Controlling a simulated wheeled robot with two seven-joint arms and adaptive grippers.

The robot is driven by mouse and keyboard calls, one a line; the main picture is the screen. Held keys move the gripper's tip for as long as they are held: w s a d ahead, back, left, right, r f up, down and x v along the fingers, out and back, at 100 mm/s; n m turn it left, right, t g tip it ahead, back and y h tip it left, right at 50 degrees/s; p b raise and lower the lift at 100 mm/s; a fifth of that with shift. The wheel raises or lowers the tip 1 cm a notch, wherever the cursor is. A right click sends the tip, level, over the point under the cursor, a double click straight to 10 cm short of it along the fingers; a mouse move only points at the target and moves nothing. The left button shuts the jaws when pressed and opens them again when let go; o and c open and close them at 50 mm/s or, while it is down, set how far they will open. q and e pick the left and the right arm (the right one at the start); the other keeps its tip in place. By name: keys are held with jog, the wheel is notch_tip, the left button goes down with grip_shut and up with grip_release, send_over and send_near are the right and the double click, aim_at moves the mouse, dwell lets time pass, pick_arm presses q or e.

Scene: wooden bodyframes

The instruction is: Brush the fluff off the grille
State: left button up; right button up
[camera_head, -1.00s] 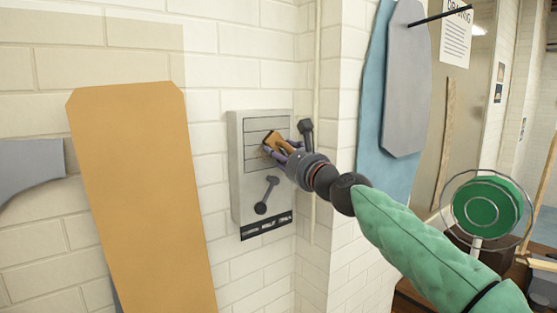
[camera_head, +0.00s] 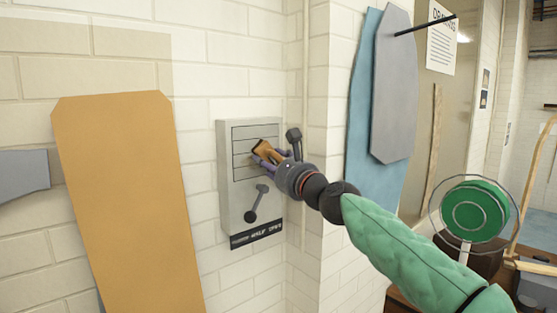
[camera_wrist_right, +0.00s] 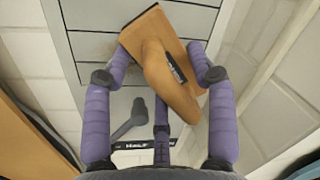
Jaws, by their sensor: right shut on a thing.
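The grille is the slatted upper front of a grey wall box (camera_head: 226,190); its slats (camera_head: 243,140) also show in the right wrist view (camera_wrist_right: 90,45). My right gripper (camera_head: 268,153) is shut on a brush with an orange-brown wooden body (camera_wrist_right: 152,45), held against or just in front of the slats. The brush also shows in the head view (camera_head: 264,149). My left gripper is not in view.
A dark lever (camera_head: 257,203) is on the box front below the slats, and a dark knob (camera_head: 294,140) sticks out at its right side. A tall orange board (camera_head: 130,200) stands left. Grey and blue panels (camera_head: 395,90) hang right. A green round lamp-like thing (camera_head: 474,212) stands at right.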

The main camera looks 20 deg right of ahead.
jog(key=shift+s+a+p, duration=0.25)
jog(key=shift+a+p, duration=0.15)
jog(key=shift+a, duration=0.3)
jog(key=shift+s+a+p, duration=0.25)
jog(key=shift+a+p, duration=0.15)
jog(key=shift+a, duration=0.35)
jog(key=shift+s+a+p, duration=0.25)
jog(key=shift+a+p, duration=0.15)
jog(key=shift+a, duration=0.3)
jog(key=shift+s+a+r+p, duration=0.1)
jog(key=shift+s+a+p, duration=0.2)
jog(key=shift+a+p, duration=0.4)
jog(key=shift+s+a, duration=0.2)
jog(key=shift+a, duration=0.65)
jog(key=shift+s, duration=0.15)
jog(key=shift+s+d, duration=0.1)
jog(key=shift+s, duration=0.35)
send_near(236, 164)
jog(key=shift+w+d+r, duration=0.2)
jog(key=shift+d+r, duration=0.1)
jog(key=shift+r, duration=0.1)
